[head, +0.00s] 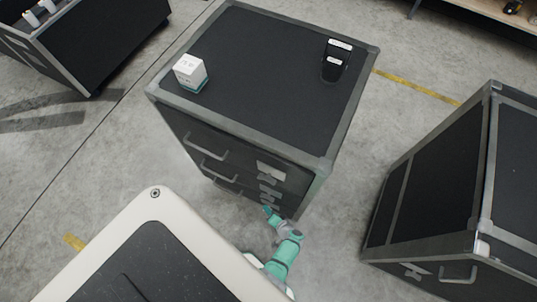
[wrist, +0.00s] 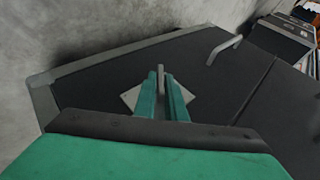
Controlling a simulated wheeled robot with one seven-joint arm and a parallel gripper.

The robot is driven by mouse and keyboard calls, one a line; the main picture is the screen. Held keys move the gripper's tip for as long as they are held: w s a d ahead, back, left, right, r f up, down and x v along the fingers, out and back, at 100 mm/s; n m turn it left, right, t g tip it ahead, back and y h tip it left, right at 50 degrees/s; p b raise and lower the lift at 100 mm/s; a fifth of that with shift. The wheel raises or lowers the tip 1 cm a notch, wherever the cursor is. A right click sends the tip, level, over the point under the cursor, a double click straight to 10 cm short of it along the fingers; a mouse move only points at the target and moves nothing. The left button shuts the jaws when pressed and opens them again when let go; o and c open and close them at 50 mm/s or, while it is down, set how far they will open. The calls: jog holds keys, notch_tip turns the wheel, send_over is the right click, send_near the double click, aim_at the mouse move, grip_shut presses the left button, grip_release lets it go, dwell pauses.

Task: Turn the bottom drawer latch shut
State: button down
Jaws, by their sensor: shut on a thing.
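The bottom drawer latch shows in the wrist view as a light grey lever (wrist: 161,69) on a pale diamond-shaped plate (wrist: 129,98), set on a dark drawer front. My gripper (wrist: 161,77) has its two teal fingers on either side of the lever, shut on it. In the head view my gripper (head: 268,210) is low at the front right of the dark cabinet (head: 270,60), and the latch there is too small and covered to make out. The bottom drawer's handle (wrist: 223,50) stands to the right of the latch in the wrist view.
A white box (head: 190,72) and a black item with white labels (head: 336,60) stand on the cabinet top. Another dark case (head: 425,190) stands at the right, and an open tote (head: 90,45) at the upper left. Concrete floor is clear between them.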

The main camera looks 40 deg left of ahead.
jog(key=shift+s+d+f, duration=0.25)
jog(key=shift+d, duration=0.05)
jog(key=shift+d+f, duration=0.1)
jog(key=shift+a+r+y, duration=0.2)
jog(key=shift+y, duration=0.4)
jog(key=c, duration=1.9)
grip_release()
jog(key=shift+w, duration=0.1)
jog(key=shift+w+r, duration=0.1)
jog(key=shift+v, duration=5.4)
